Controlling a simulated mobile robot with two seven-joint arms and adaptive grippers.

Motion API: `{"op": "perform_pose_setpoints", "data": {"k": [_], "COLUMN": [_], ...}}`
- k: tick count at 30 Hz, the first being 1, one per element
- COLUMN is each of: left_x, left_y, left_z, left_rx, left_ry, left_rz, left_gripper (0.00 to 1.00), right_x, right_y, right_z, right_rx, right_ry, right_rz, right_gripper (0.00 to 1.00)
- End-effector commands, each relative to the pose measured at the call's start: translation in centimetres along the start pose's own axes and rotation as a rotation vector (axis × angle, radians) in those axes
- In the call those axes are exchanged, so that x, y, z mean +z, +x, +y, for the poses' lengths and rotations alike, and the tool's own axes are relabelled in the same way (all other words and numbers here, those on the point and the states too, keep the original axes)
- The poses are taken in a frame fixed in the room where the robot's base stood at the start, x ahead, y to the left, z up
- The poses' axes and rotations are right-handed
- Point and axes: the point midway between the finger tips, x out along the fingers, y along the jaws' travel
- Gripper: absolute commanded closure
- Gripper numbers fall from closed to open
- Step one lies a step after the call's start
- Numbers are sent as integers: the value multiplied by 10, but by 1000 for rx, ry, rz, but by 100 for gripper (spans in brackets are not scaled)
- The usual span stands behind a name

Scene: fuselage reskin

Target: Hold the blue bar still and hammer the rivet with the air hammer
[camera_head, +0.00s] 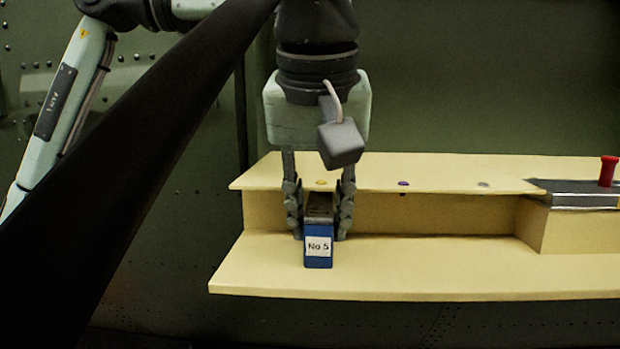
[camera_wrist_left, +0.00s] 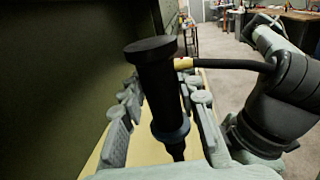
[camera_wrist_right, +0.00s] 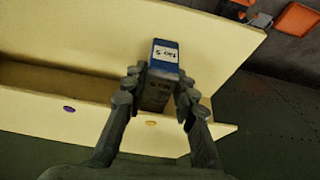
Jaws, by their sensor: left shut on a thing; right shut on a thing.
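The blue bar (camera_head: 319,250), labelled No 5, stands on the lower ledge of the cream part (camera_head: 450,280), below the upper flange's front edge. My right gripper (camera_head: 319,215) is shut on it from above, one finger on each side; the right wrist view shows the bar (camera_wrist_right: 164,58) between the fingers. A gold rivet (camera_head: 320,182) sits in the flange right above the bar, between the fingers. In the left wrist view my left gripper (camera_wrist_left: 165,105) is shut on the black air hammer (camera_wrist_left: 155,75), with a hose at its side. The hammer's tip is hidden. The left gripper is outside the head view.
A purple rivet (camera_head: 403,183) and a grey one (camera_head: 483,184) sit farther right along the flange. A grey block (camera_head: 580,195) with a red-topped piece (camera_head: 608,168) is at the far right. A dark green riveted wall (camera_head: 500,80) stands behind.

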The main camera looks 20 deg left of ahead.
Motion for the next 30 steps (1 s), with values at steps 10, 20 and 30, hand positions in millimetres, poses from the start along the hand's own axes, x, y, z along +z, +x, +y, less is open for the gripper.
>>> {"op": "perform_pose_setpoints", "data": {"k": [10, 20, 30], "left_x": [3, -11, -31], "left_y": [-1, -1, -1], "left_z": [0, 0, 0], "left_rx": [1, -3, -13], "left_ry": [2, 3, 5], "left_rz": [-7, -5, -7], "left_gripper": [100, 100, 100], "right_x": [-1, -1, -1], "right_y": [-1, -1, -1], "right_z": [0, 0, 0], "right_rx": [-1, -1, -1], "right_ry": [1, 1, 1], "right_rz": [2, 2, 3], "right_gripper": [100, 100, 100]}}
